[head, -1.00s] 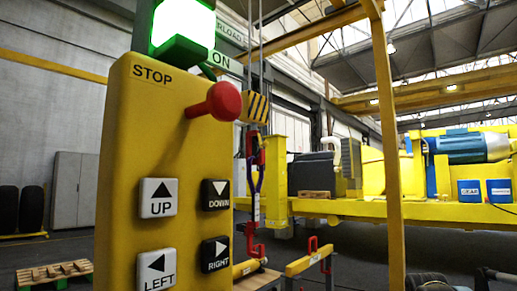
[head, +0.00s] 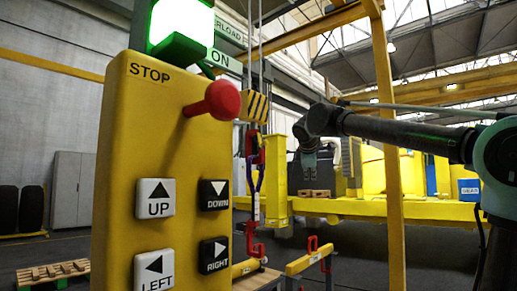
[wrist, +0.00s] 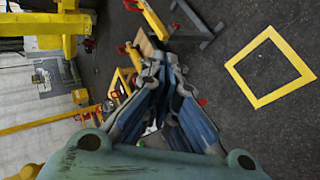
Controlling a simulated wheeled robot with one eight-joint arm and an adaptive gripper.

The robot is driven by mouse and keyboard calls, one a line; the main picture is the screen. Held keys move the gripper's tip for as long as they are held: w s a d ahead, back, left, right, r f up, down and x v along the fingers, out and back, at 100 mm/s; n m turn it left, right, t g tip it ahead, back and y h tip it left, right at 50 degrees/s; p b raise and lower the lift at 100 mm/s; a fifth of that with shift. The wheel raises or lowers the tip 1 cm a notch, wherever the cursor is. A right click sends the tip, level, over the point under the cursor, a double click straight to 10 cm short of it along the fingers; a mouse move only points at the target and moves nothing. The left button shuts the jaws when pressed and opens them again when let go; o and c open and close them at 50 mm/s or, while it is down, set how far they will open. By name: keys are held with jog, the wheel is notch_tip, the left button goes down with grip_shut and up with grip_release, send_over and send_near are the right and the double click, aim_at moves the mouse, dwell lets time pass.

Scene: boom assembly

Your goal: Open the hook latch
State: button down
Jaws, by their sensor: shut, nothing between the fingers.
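In the head view a crane hangs a yellow-and-black striped hook block (head: 257,107) on cables. A red hook (head: 256,148) is under it, with a blue-purple sling below. A lower red hook (head: 255,240) hangs at the sling's bottom end. The latch is too small to make out. My dark arm reaches in from the right, and its end is to the right of the upper hook, apart from it in the picture. In the wrist view my gripper (wrist: 164,62) has its blue-grey fingers together and empty. I cannot clearly identify the hook in the wrist view.
A yellow control box (head: 150,130) with a red stop button (head: 223,99) fills the left foreground. A yellow post (head: 392,190) stands right of the hooks. A yellow bar on a stand (head: 305,262) is low in the middle. A yellow square outline (wrist: 242,84) marks clear floor.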

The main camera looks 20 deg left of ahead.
jog(key=s+a+r+n+y, duration=0.1)
jog(key=a+r+n, duration=0.2)
jog(key=a+r, duration=0.2)
jog(key=s+a+r+n+t+y, duration=0.1)
jog(key=a+r+n+y, duration=0.1)
jog(key=a+r, duration=0.4)
jog(key=s+a+r+n+t+y, duration=0.1)
jog(key=a+r+n, duration=0.2)
jog(key=a, duration=0.9)
notch_tip(320, 180, up, 2)
jog(key=shift+s+a+r+n+y, duration=0.2)
jog(key=shift+s+n+y, duration=0.1)
jog(key=shift+s, duration=0.1)
jog(key=shift+w, duration=0.1)
jog(key=w+f, duration=0.2)
jog(key=w, duration=0.7)
jog(key=shift+f, duration=0.1)
